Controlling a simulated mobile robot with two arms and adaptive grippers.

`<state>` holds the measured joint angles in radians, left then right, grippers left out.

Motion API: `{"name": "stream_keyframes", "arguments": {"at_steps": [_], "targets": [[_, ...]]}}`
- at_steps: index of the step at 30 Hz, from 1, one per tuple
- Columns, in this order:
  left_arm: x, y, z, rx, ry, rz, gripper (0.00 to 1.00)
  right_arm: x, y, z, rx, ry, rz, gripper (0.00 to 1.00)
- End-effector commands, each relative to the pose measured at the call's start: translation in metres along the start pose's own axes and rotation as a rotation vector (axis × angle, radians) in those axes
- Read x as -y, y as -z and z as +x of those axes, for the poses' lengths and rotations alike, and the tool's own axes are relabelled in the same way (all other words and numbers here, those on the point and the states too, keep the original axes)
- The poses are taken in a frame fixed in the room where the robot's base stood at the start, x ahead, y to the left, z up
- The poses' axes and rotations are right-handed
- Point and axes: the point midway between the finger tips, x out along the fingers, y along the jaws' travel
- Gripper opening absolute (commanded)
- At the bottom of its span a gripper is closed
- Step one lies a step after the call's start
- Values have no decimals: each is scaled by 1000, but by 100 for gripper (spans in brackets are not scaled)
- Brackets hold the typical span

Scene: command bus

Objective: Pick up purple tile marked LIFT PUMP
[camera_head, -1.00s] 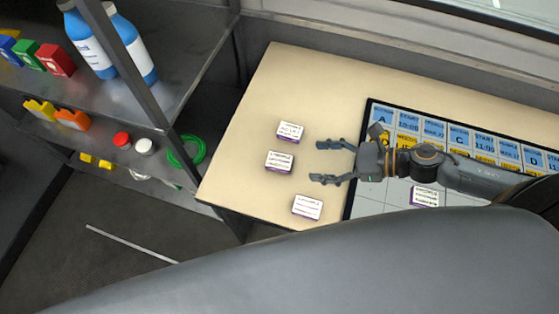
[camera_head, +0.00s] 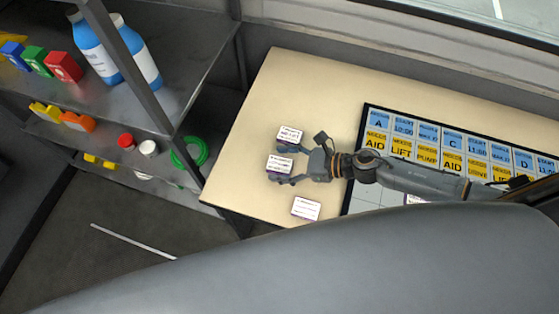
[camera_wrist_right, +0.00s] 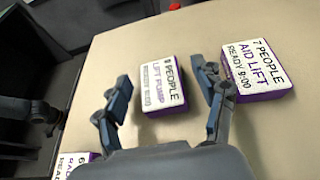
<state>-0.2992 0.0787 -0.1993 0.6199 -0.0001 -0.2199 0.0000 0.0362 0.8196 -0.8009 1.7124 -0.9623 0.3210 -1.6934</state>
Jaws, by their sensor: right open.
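The purple tile marked LIFT PUMP (camera_wrist_right: 163,86), with a white top, lies flat on the table between the fingers of my right gripper (camera_wrist_right: 162,76) in the right wrist view. In the head view it is the middle tile (camera_head: 280,162) of three on the table's left part. My right gripper (camera_head: 281,166) is open there, its fingers reaching left around the tile. I cannot tell if they touch it. A tile marked AID LIFT (camera_wrist_right: 255,70) lies just beyond one finger; it also shows in the head view (camera_head: 289,135).
Another purple-sided tile (camera_head: 305,208) lies near the table's front edge. A dark-framed board (camera_head: 363,199) with blue and yellow labels lies to the right. A metal shelf (camera_head: 190,60) with bottles and blocks stands left of the table (camera_head: 300,85).

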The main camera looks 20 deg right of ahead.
Motion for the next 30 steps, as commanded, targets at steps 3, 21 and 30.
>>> {"name": "stream_keyframes", "arguments": {"at_steps": [3,21,30], "targets": [[0,0,-3,1,0,0,82,0,0,7,0,0,-1,70],[0,0,-2,1,0,1,82,0,0,7,-1,0,-1,11],[0,0,-4,1,0,2,82,1,-6,4,-1,1,-5,11]]}}
